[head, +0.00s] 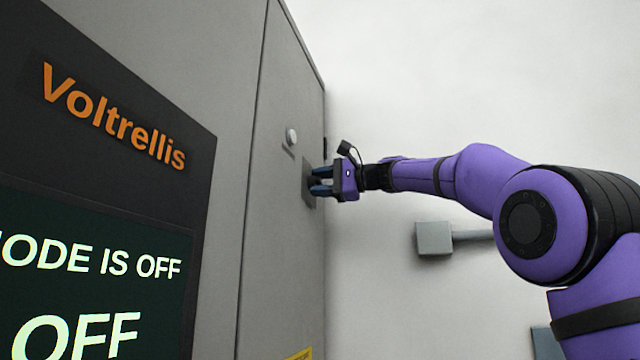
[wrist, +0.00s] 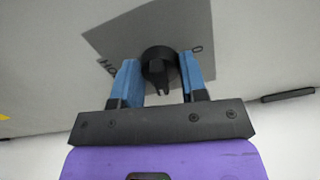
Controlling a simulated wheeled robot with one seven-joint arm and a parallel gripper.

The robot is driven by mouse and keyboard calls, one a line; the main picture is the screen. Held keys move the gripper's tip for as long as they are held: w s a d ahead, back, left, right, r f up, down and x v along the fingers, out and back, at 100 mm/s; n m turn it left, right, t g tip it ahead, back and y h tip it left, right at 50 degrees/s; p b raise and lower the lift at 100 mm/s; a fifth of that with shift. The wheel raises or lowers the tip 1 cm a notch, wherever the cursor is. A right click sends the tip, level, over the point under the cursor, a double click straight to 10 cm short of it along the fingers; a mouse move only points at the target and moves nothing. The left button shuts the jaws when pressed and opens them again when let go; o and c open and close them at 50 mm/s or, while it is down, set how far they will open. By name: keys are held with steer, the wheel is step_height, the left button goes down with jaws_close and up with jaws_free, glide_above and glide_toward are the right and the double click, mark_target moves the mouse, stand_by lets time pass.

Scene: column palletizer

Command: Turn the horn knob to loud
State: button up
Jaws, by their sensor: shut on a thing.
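The horn knob (wrist: 158,58) is a round black knob with a pointed grip in the wrist view. It sits on a grey label plate (wrist: 120,40); the letters "HO" show at its left, and the rest of the label is mostly hidden. My gripper (wrist: 160,72) has its blue fingers on both sides of the knob and is shut on it. In the head view my gripper (head: 316,181) reaches the plate on the cabinet's narrow side; there its fingers hide the knob. I cannot read the knob's setting.
The grey cabinet (head: 286,220) fills the left and middle of the head view. Its dark panel has a screen (head: 90,265) reading "MODE IS OFF". A grey box (head: 433,238) is on the wall at the right.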

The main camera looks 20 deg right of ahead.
steer(key=shift+m, duration=1.7)
steer(key=o, duration=0.9)
steer(key=v, duration=1)
steer(key=shift+s+d, duration=0.2)
steer(key=shift+d, duration=0.15)
